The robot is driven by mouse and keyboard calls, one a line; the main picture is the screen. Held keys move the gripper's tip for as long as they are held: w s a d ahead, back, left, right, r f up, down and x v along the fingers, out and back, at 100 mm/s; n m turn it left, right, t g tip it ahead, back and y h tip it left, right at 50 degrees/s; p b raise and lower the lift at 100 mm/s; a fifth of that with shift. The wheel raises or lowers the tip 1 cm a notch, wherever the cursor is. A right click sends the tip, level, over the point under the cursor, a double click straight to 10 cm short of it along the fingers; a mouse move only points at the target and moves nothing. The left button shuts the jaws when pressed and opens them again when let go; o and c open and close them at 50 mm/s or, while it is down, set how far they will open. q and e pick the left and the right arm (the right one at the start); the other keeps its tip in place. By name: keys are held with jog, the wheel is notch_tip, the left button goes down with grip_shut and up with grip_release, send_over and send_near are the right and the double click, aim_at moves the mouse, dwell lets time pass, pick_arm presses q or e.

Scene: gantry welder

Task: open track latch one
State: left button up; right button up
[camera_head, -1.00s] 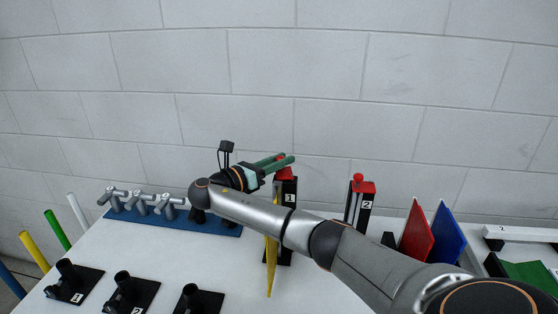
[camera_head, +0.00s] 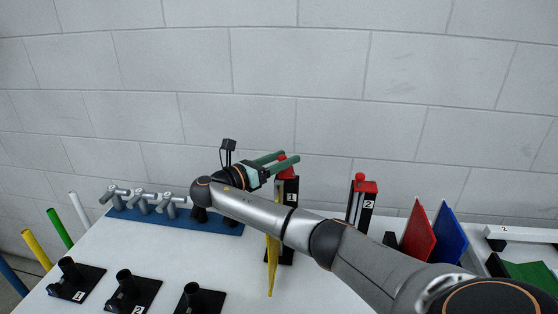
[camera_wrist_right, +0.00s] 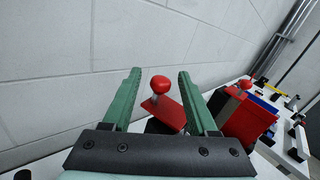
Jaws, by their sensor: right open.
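Track latch one (camera_head: 290,187) is a black upright post marked 1 with a red top and a red ball knob (camera_head: 282,158). My right gripper (camera_head: 285,160) has green fingers and is open at the height of the knob. In the right wrist view the red knob (camera_wrist_right: 159,84) sits between the two open fingers (camera_wrist_right: 158,82), apart from both. A red plate (camera_wrist_right: 165,114) lies below the knob. My right arm hides part of the latch in the head view. My left gripper is not in view.
A second latch marked 2 (camera_head: 362,205) stands to the right; it also shows in the right wrist view (camera_wrist_right: 250,118). Red (camera_head: 416,236) and blue (camera_head: 447,233) panels stand farther right. A yellow piece (camera_head: 272,262) is below my arm. Black holders (camera_head: 132,292) stand at front left.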

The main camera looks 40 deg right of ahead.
jog(key=a, duration=1.2)
jog(key=shift+w+a+b, duration=0.25)
jog(key=shift+w+b, duration=0.1)
